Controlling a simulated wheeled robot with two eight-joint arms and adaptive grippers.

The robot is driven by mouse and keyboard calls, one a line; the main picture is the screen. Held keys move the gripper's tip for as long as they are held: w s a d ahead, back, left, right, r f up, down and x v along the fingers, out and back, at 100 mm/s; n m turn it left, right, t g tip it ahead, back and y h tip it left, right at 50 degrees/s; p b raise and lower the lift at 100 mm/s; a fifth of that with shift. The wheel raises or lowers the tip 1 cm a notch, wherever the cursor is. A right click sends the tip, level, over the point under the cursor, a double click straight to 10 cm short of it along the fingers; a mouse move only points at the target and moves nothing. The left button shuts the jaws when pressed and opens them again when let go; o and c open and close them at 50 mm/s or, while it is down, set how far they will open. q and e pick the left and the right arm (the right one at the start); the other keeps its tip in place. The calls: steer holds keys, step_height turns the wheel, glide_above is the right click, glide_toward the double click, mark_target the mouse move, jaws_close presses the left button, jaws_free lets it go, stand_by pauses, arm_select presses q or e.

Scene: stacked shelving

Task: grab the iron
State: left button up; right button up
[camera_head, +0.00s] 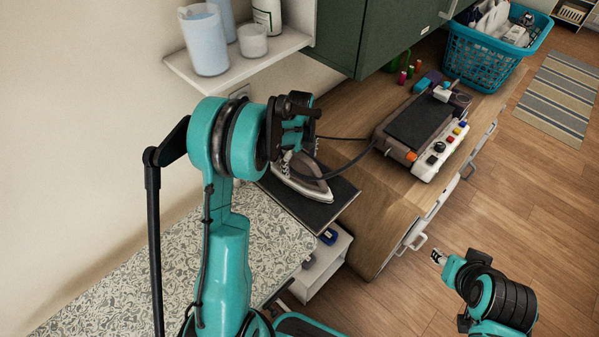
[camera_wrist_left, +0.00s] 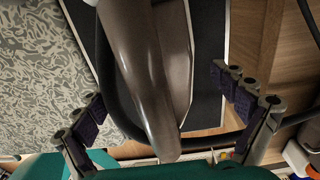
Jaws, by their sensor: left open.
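The iron (camera_head: 306,187), grey with a pale soleplate edge, rests on a dark pad (camera_head: 337,197) beside the wooden cabinet. My left gripper (camera_head: 298,126) is above it and hides its upper rear part in the head view. In the left wrist view, the iron's brown-grey body (camera_wrist_left: 146,62) lies between the two spread fingers of my left gripper (camera_wrist_left: 160,98). The fingers are open, with visible gaps on both sides. My right gripper (camera_head: 439,258) is low at the right, away from the iron; its jaws are too small to read.
A control box (camera_head: 421,130) with coloured knobs stands on the wooden cabinet (camera_head: 376,188), and dark cables run from it toward the iron. A white shelf (camera_head: 240,62) with cups and a green cabinet (camera_head: 385,35) hang above. A teal basket (camera_head: 485,62) stands farther back.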

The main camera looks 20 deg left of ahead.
arm_select(q)
steer(key=shift+f, duration=0.2)
stand_by(0.4)
steer(key=c, duration=1.2)
steer(key=shift+s+d+r+b, duration=0.1)
steer(key=shift+s+b, duration=0.2)
jaws_close()
steer(key=shift+s, duration=0.1)
steer(key=shift+d, duration=0.1)
